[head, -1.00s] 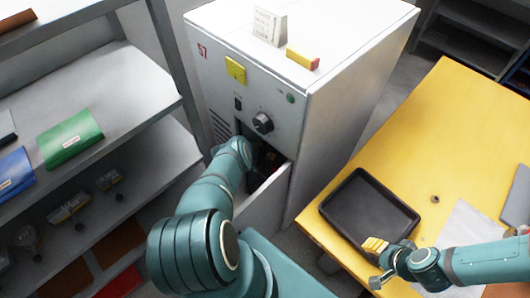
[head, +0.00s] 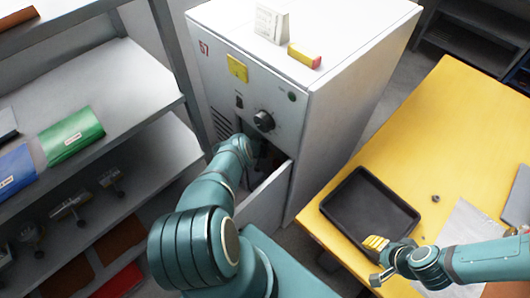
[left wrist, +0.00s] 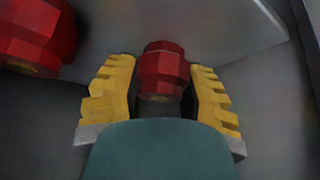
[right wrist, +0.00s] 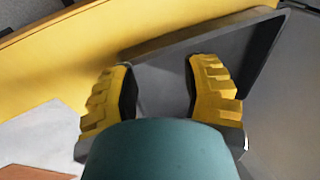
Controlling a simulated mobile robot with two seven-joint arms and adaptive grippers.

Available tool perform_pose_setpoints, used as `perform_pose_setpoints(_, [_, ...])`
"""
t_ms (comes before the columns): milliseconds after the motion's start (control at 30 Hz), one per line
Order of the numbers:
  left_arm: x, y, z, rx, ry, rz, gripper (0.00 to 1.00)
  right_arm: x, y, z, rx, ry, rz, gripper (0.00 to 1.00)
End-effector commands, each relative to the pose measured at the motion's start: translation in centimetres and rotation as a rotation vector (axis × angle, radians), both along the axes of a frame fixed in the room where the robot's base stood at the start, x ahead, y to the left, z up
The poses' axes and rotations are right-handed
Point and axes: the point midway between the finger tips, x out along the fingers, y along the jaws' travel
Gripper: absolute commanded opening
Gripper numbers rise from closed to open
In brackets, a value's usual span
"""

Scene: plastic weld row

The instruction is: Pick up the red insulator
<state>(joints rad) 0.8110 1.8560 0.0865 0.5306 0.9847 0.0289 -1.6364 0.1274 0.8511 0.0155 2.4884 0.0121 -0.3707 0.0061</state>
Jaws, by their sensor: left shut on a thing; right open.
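A red insulator (left wrist: 162,70), faceted with a dull brown end, sits between the yellow fingers of my left gripper (left wrist: 163,90) in the left wrist view. The gripper is shut on it. A second red insulator (left wrist: 38,35) lies to the left, apart from the fingers and partly cut off.
The white cabinet (head: 345,110) carries a small sign (head: 271,24) and a red-and-yellow block (head: 304,56) on top. A shelf unit (head: 110,80) with folders stands close on the left. The yellow table (head: 445,120) at right is clear at its far end.

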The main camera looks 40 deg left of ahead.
Motion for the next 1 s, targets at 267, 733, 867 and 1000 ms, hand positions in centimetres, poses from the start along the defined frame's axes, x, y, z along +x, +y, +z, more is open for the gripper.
perform_pose_setpoints(267, [0.0,0.1,2.7,0.001,-0.001,0.001,0.04,0.5,-0.1,2.6,-0.002,-0.012,-0.009,0.47])
perform_pose_setpoints(733, [-4.7,-1.5,3.8,-0.003,0.000,0.006,0.04,0.3,-0.5,10.0,0.012,-0.014,-0.008,0.47])
perform_pose_setpoints(867, [-6.1,-1.8,3.1,-0.008,0.004,0.009,0.04,0.3,-0.5,10.4,0.012,-0.014,-0.007,0.47])
perform_pose_setpoints(1000, [-7.1,-2.2,3.1,-0.008,0.004,0.009,0.04,0.4,-0.5,10.9,0.012,-0.014,-0.006,0.47])
